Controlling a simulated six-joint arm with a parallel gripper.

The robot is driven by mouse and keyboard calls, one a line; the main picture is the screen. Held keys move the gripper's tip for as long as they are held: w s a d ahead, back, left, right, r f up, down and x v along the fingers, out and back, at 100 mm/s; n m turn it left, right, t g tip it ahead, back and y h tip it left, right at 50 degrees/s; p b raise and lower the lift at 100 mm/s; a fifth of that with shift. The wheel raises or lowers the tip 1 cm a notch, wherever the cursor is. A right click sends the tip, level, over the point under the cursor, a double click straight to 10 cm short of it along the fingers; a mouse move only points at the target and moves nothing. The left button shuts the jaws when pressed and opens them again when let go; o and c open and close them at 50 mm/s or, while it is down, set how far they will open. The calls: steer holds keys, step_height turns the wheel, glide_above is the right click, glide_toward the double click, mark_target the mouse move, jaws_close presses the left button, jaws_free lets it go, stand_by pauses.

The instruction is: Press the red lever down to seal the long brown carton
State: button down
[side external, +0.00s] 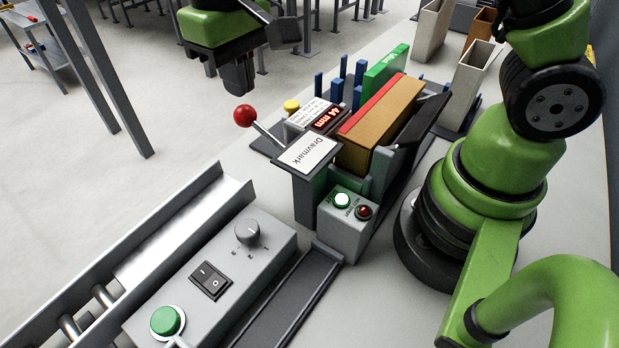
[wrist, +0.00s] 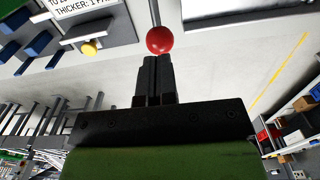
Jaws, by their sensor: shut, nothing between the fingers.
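The red ball knob of the lever (side external: 244,116) stands at the upper left end of a slanted metal rod, on the left side of the sealing machine. The long brown carton (side external: 384,112) lies in the machine's channel, with a red strip along its top edge. My gripper (side external: 239,88) is shut and empty, pointing down just above the knob in the side view. In the wrist view the shut fingers (wrist: 155,62) lie just below the red knob (wrist: 160,40); I cannot tell whether they touch it.
A control panel (side external: 215,275) is at the front, beside a metal chute (side external: 160,250). A green block (side external: 386,68) and open bins (side external: 474,72) stand behind.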

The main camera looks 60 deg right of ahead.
steer(key=shift+r, duration=2.45)
steer(key=shift+s+d+r, duration=0.1)
steer(key=shift+s+r, duration=0.05)
steer(key=shift+r, duration=0.1)
steer(key=s+d+r+m+t+y, duration=0.1)
steer(key=s+d+r+m+t, duration=0.1)
steer(key=s, duration=0.6)
steer(key=s+d+r+m+t+y, duration=0.1)
steer(key=s+d+r+t, duration=0.3)
steer(key=s, duration=0.5)
steer(key=shift+s+r+m+t, duration=0.2)
steer(key=shift+m+t, duration=0.3)
steer(key=shift+t, duration=0.1)
